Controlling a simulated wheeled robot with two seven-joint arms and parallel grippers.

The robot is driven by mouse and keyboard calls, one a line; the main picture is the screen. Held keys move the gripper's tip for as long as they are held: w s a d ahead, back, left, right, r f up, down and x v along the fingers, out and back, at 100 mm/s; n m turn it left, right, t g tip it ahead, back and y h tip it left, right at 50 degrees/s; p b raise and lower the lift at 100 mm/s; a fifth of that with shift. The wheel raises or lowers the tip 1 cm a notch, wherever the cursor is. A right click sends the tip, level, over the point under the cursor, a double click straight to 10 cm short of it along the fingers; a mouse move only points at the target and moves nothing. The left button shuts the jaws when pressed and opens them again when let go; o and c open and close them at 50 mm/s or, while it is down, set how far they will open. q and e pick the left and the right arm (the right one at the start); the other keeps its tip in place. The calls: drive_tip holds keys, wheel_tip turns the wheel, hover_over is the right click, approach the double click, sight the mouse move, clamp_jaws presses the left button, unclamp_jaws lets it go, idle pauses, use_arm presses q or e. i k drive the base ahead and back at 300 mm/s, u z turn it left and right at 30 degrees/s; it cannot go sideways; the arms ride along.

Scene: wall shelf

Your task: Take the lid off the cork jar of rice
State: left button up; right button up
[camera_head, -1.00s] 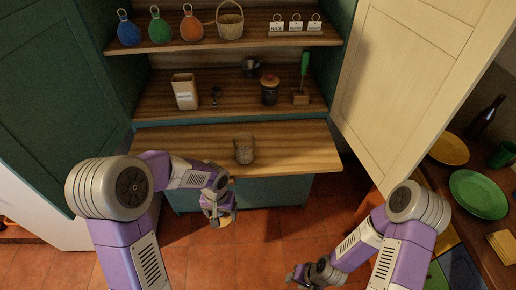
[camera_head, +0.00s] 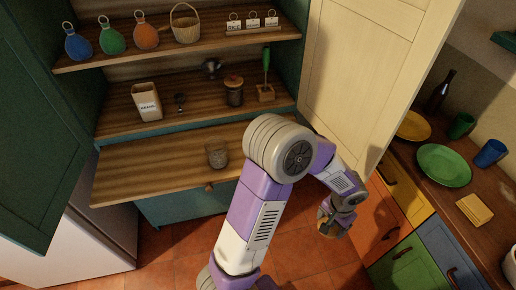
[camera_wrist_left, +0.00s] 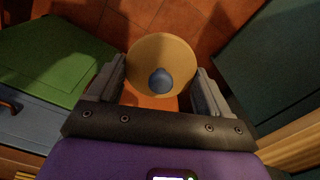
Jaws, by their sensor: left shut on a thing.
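A clear jar (camera_head: 217,156) with no lid on it stands on the pull-out wooden board (camera_head: 150,175) of the cabinet. What is inside it is too small to tell. My left gripper (camera_head: 336,222) is in front of the cabinet to the right, well away from the jar, above the floor. In the left wrist view, my left gripper (camera_wrist_left: 162,85) is shut on a round tan cork lid (camera_wrist_left: 160,50) with a blue-grey knob in its middle. My right gripper is not in view.
The middle shelf holds a white container (camera_head: 147,102), a dark lidded jar (camera_head: 233,91) and a green-handled tool (camera_head: 266,75). An open cream door (camera_head: 365,80) stands on the right. Beyond it is a counter with a green plate (camera_head: 444,165). The floor is clear.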

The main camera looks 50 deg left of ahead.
sight(215, 147)
drive_tip(key=z, duration=0.45)
drive_tip(key=k, duration=1.15)
drive_tip(key=u, duration=1.8)
drive_tip(key=i, duration=0.1)
drive_tip(key=z, duration=0.15)
